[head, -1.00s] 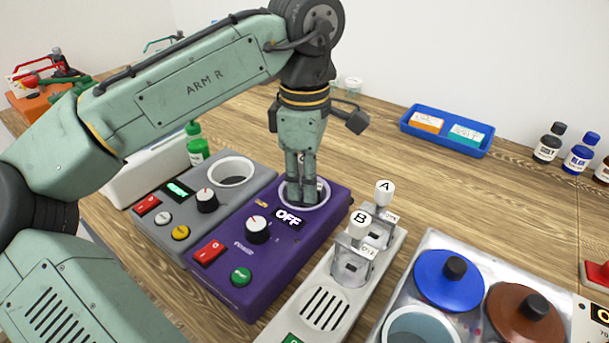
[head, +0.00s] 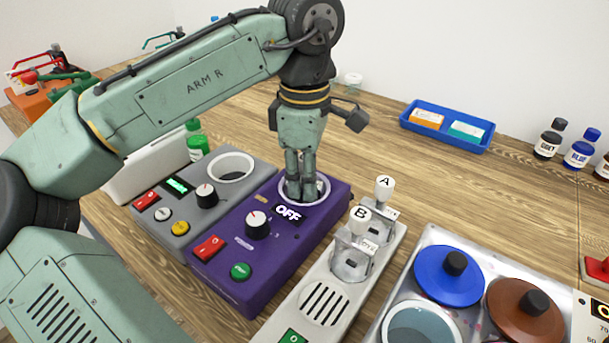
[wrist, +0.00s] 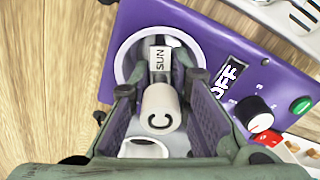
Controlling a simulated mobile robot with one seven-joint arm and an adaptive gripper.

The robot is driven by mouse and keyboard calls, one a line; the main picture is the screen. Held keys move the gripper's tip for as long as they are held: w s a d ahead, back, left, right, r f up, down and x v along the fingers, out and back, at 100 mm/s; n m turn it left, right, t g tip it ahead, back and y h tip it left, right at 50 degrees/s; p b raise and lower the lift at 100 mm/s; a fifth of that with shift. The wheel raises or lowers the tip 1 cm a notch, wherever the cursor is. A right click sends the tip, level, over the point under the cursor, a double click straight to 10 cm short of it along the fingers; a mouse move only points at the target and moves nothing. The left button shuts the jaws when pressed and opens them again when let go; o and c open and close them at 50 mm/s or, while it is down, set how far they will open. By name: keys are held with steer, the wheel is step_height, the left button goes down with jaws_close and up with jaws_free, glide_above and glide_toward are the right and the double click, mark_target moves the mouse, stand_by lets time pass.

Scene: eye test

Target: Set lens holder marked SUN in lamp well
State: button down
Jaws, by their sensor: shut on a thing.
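The lens holder marked SUN shows in the wrist view as a pale tag (wrist: 160,58) with a cream knob (wrist: 161,107) lettered C. My gripper (wrist: 168,84) is shut on it, with a finger on each side. The lamp well is the white-rimmed round opening (head: 322,186) in the purple box (head: 232,272). In the head view my gripper (head: 300,195) points down at the well, its fingertips within the rim. The fingers hide the holder there. I cannot tell how deep the holder sits in the well. The box display (head: 288,213) reads OFF.
A grey box (head: 205,212) with its own round opening stands close on the left. A pale rack (head: 285,318) with holders A (head: 385,187) and B (head: 361,214) stands to the right. Beyond it is a metal tray with blue (head: 449,277) and brown lids (head: 524,309).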

steer(key=c, duration=1.4)
jaws_free()
steer(key=shift+c, duration=0.3)
steer(key=shift+o, duration=1.4)
step_height(320, 180, up, 6)
steer(key=p, duration=0.6)
steer(key=shift+a, duration=0.1)
